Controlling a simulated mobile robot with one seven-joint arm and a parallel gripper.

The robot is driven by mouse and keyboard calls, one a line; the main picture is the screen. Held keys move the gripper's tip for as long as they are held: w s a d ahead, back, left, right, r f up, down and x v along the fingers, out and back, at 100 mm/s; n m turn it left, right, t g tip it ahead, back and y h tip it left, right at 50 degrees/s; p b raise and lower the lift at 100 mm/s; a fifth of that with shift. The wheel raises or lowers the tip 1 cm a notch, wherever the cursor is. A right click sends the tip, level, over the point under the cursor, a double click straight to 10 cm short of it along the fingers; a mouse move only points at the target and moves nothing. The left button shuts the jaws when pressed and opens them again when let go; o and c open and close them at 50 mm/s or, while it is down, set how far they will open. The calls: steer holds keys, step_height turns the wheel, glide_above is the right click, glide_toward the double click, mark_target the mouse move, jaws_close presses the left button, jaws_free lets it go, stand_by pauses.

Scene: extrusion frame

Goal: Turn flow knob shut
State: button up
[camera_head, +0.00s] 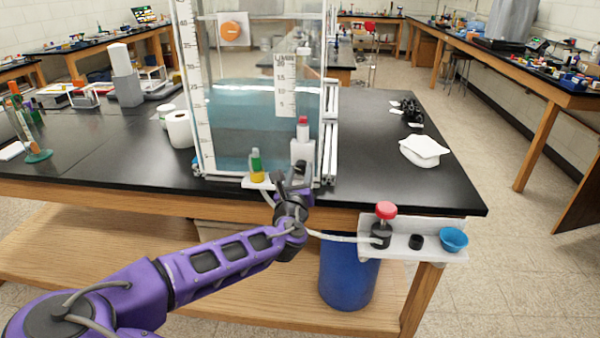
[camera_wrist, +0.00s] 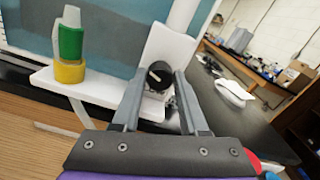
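The flow knob (camera_wrist: 160,75) is a round black knob with a white pointer line, on a white panel (camera_wrist: 168,48) in the wrist view. In the head view, the knob is mostly hidden by my gripper (camera_head: 293,182), below a flow scale marked L/MIN (camera_head: 286,85) on the clear tank. In the wrist view, my gripper (camera_wrist: 160,78) is open, with one grey finger on each side of the knob. A narrow gap shows at the right finger. I cannot tell whether the left finger touches the knob.
A green and yellow bottle (camera_head: 257,165) stands on a white ledge left of my gripper. A red-topped valve (camera_head: 385,222) and blue funnel (camera_head: 454,239) sit on a white bracket at the right. A blue bin (camera_head: 348,275) stands below. The clear tank (camera_head: 240,120) is directly behind.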

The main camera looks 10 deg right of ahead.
jaws_close()
